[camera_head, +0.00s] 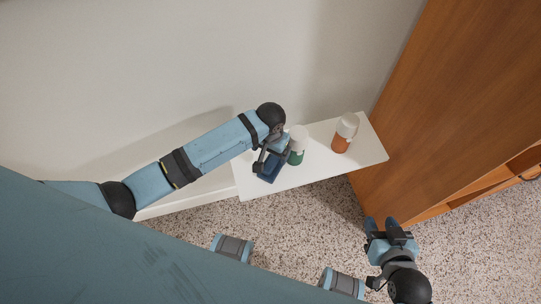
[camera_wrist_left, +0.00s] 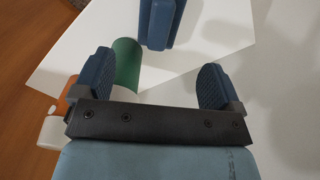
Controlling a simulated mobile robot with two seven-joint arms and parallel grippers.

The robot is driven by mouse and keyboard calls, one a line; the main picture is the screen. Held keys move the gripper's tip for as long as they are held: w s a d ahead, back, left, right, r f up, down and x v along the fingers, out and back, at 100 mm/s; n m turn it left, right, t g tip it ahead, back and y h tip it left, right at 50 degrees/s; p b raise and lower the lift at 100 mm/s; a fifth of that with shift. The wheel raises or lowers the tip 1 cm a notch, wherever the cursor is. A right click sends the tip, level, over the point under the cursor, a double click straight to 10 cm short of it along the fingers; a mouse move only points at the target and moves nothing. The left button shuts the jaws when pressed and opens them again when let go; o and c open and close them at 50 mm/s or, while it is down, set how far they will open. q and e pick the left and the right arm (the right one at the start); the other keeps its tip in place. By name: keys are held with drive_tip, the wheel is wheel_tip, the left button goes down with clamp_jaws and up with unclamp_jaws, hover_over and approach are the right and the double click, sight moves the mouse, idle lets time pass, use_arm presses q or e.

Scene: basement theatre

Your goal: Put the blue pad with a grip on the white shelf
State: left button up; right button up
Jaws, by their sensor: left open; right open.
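The blue pad (camera_head: 268,176) is at the front left part of the white shelf (camera_head: 318,170), partly hidden by my left gripper (camera_head: 276,159). In the left wrist view the blue pad (camera_wrist_left: 156,22) shows beyond the fingertips, against the white shelf (camera_wrist_left: 225,30). It is cut off by the top edge, and I cannot tell its contact with the shelf exactly. My left gripper (camera_wrist_left: 153,80) is open, with clear space between its fingers and the pad apart from them. My right gripper (camera_head: 389,232) is open and empty above the speckled floor, right of the shelf.
A green bottle with a white cap (camera_head: 297,146) stands close beside my left gripper on the shelf. An orange bottle with a white cap (camera_head: 344,133) stands further right. A wooden cabinet (camera_head: 455,110) borders the shelf on the right. The shelf's front right is bare.

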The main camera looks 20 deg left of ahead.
use_arm(q)
wheel_tip(320, 180, up, 3)
drive_tip(key=shift+f, duration=0.1)
idle(0.6)
drive_tip(key=shift+s, duration=0.1)
